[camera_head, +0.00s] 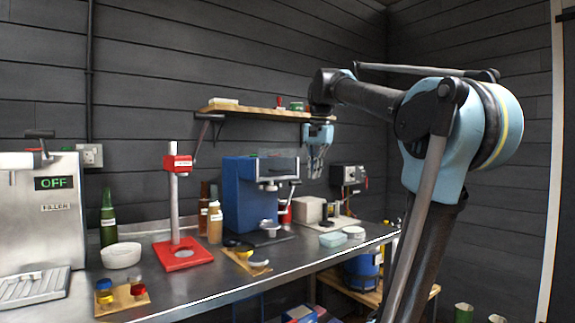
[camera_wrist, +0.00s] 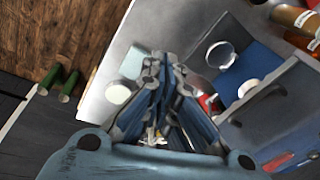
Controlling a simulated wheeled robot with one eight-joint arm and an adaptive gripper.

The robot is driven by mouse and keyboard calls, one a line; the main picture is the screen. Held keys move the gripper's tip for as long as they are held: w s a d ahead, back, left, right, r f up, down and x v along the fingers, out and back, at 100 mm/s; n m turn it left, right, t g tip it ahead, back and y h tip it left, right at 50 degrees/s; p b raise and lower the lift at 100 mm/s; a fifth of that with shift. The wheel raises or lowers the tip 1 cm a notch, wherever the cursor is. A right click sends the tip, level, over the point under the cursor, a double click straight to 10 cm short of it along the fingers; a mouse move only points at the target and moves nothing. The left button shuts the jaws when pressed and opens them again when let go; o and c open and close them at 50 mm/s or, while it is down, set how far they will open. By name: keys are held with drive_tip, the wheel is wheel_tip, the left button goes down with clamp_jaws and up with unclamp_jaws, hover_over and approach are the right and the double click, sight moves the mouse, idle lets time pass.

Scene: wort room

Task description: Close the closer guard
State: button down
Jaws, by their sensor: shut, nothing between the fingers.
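The blue machine (camera_head: 240,197) on the steel bench looks like the closer; no label on it is readable. A grey, see-through-looking panel (camera_head: 279,168) juts out at the top of its front and seems to be its guard, raised. In the wrist view the panel (camera_wrist: 275,112) lies at the right beside the blue body (camera_wrist: 250,68). My gripper (camera_head: 317,172) hangs fingers down, right of the panel and above the bench, apart from it. In the wrist view its fingers (camera_wrist: 163,68) are together with nothing between them. They hide part of the bench.
A wooden shelf (camera_head: 255,112) with small items is on the wall behind my gripper. A red stand (camera_head: 183,254), bottles and the filler (camera_head: 38,225) are to the left. A beige box (camera_head: 310,209) stands under my gripper.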

sight(288, 170)
drive_tip(key=w+a+r+m, duration=0.2)
drive_tip(key=w+a+r, duration=0.2)
drive_tip(key=r, duration=0.4)
drive_tip(key=w+a+r+m, duration=0.2)
drive_tip(key=w+a+r, duration=0.15)
drive_tip(key=r, duration=0.45)
drive_tip(key=f, duration=0.4)
drive_tip(key=w+f, duration=0.1)
drive_tip(key=f, duration=0.4)
drive_tip(key=w+a+f, duration=0.1)
drive_tip(key=f, duration=0.3)
drive_tip(key=shift+w+a+f, duration=0.1)
drive_tip(key=shift+w+f, duration=0.05)
drive_tip(key=shift+f, duration=0.05)
wheel_tip(288, 170, down, 12)
drive_tip(key=shift+s, duration=0.2)
